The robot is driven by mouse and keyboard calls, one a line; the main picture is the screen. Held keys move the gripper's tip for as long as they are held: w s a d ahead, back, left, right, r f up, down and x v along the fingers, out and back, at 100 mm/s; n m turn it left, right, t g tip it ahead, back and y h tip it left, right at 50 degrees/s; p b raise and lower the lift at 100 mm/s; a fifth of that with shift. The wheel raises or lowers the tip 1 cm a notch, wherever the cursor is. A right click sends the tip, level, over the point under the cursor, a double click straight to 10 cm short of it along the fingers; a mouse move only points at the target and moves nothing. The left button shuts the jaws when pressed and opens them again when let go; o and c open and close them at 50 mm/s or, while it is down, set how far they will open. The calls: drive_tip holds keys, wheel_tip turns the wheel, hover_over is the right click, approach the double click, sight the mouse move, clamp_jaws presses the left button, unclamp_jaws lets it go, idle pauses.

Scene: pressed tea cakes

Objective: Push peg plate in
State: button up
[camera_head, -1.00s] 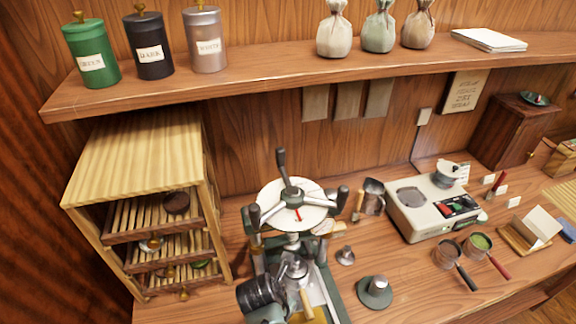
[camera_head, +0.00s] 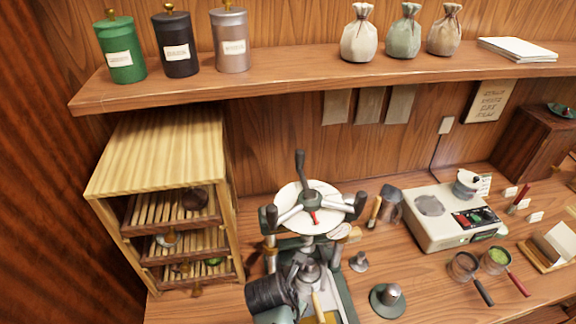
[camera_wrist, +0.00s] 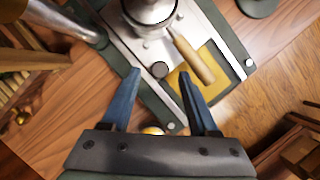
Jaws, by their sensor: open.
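The press (camera_head: 307,212) stands on the counter, with a white wheel and dark-gripped handles on top. In the wrist view, its metal bed (camera_wrist: 130,45) carries a short dark round peg (camera_wrist: 160,69), a wooden handle (camera_wrist: 192,58) and a yellow plate (camera_wrist: 216,78). I cannot tell for certain which part is the peg plate. My gripper (camera_wrist: 158,74) is open, with blue fingers pointing at the bed. The dark peg lies between the fingertips in the picture; contact cannot be told. In the head view, my wrist hides part of the press front.
A wooden drying rack (camera_head: 165,160) with slatted drawers stands left of the press. A shelf (camera_head: 280,78) with canisters and pouches runs above. To the right are a small metal weight (camera_head: 358,262), a dark round base with metal knob (camera_head: 388,300) and a scale-like device (camera_head: 450,215).

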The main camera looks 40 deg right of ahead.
drive_tip(key=v, duration=1)
drive_tip(key=shift+a+r, duration=0.2)
drive_tip(key=shift+r, duration=0.1)
